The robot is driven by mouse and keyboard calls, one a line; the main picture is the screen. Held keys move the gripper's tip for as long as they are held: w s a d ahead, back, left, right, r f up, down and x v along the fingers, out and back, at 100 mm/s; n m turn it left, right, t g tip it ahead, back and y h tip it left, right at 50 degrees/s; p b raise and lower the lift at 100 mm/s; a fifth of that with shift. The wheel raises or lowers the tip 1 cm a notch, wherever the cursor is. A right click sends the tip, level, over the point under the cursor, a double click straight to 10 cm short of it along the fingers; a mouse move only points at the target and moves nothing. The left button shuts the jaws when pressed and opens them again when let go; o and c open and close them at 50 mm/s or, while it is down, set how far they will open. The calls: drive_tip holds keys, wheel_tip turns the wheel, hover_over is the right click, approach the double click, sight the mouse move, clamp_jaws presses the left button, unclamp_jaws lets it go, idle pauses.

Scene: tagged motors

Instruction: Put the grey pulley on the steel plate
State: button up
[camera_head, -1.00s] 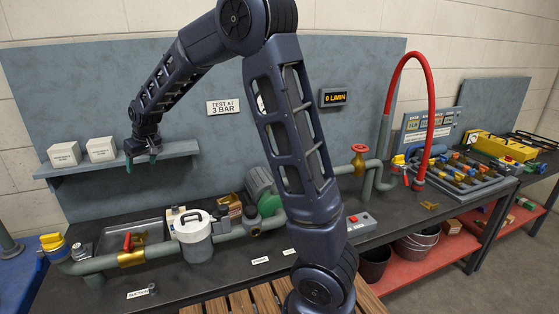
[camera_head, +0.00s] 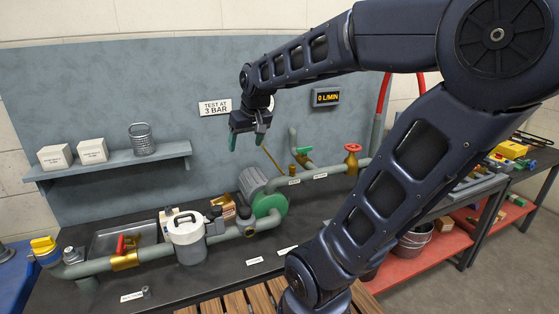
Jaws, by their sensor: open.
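I cannot pick out a grey pulley for certain. A small grey round part (camera_head: 146,291) lies beside a label at the bench's front left, too small to identify. I see no clear steel plate; a shallow grey metal tray (camera_head: 103,243) sits behind the pipe at the left of the bench. My gripper (camera_head: 247,139) points down with its green-tipped fingers apart and nothing between them. It hangs in front of the blue back panel, right of the shelf and above the green-ended motor (camera_head: 264,205).
The wall shelf (camera_head: 120,161) holds two white boxes and a metal mesh basket (camera_head: 142,139). A grey pipe with a white-lidded canister (camera_head: 187,240) runs along the dark bench. A red valve wheel (camera_head: 353,148) stands at right. My arm covers much of the right side.

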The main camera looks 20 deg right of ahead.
drive_tip(key=s+d+f+m, duration=0.1)
drive_tip(key=s+d, duration=0.2)
drive_tip(key=s, duration=0.2)
drive_tip(key=s+d+f+m+h, duration=0.1)
drive_tip(key=s+d, duration=0.2)
drive_tip(key=s, duration=0.2)
drive_tip(key=shift+s+f, duration=0.3)
drive_tip(key=shift+s, duration=0.1)
drive_tip(key=shift+d, duration=0.1)
idle(0.5)
